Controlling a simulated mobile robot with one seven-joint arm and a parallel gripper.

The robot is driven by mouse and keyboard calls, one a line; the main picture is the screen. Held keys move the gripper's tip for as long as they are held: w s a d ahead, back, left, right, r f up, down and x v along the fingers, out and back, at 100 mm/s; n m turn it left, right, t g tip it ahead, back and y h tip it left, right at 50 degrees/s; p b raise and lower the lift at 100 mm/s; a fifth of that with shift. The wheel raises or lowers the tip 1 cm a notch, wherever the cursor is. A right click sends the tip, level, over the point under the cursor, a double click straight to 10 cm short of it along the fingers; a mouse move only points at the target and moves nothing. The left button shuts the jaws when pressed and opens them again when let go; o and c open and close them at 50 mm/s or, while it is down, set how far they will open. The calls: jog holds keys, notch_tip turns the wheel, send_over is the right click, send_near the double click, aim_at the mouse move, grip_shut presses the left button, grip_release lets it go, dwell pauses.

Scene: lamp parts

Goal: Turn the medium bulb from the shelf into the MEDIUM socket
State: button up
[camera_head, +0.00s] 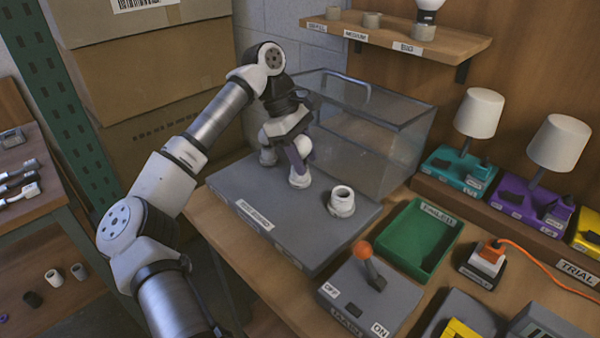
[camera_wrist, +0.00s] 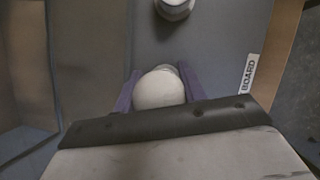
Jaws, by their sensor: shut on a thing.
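My gripper (camera_head: 298,157) is above the middle socket (camera_head: 299,181) of the grey lamp board (camera_head: 235,185). In the wrist view its purple fingers (camera_wrist: 158,88) are shut on the white rounded medium bulb (camera_wrist: 159,90). In the head view the fingers mostly hide the bulb. Its base is hidden, so I cannot tell whether it is seated in the socket. On the shelf (camera_head: 455,40), the ring holder (camera_head: 371,19) near the MEDIUM label is empty.
A larger white socket (camera_head: 342,201) stands to the right on the board, and another (camera_head: 268,156) is partly behind my gripper. A clear box (camera_head: 385,150) stands close behind. A green tray (camera_head: 420,235) and a lever switch box (camera_head: 368,295) are in front right.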

jog(key=m, duration=0.2)
jog(key=m+g+y+p, duration=0.1)
jog(key=shift+s+f+m, duration=0.15)
jog(key=shift+m, duration=0.25)
jog(key=shift+r+m+p, duration=0.2)
jog(key=shift+m+p, duration=0.1)
jog(key=shift+p, duration=0.15)
jog(key=shift+g, duration=0.3)
jog(key=shift+a+m+g+y+p, duration=0.15)
jog(key=shift+m+y+p, duration=0.35)
jog(key=shift+m+p, duration=0.7)
jog(key=shift+a+m+g+y+p, duration=0.1)
jog(key=shift+m+g+y+p, duration=0.3)
jog(key=shift+m+p, duration=0.8)
jog(key=shift+f+m+y, duration=0.15)
jog(key=shift+m+y, duration=0.15)
jog(key=shift+m, duration=0.4)
jog(key=shift+p, duration=0.4)
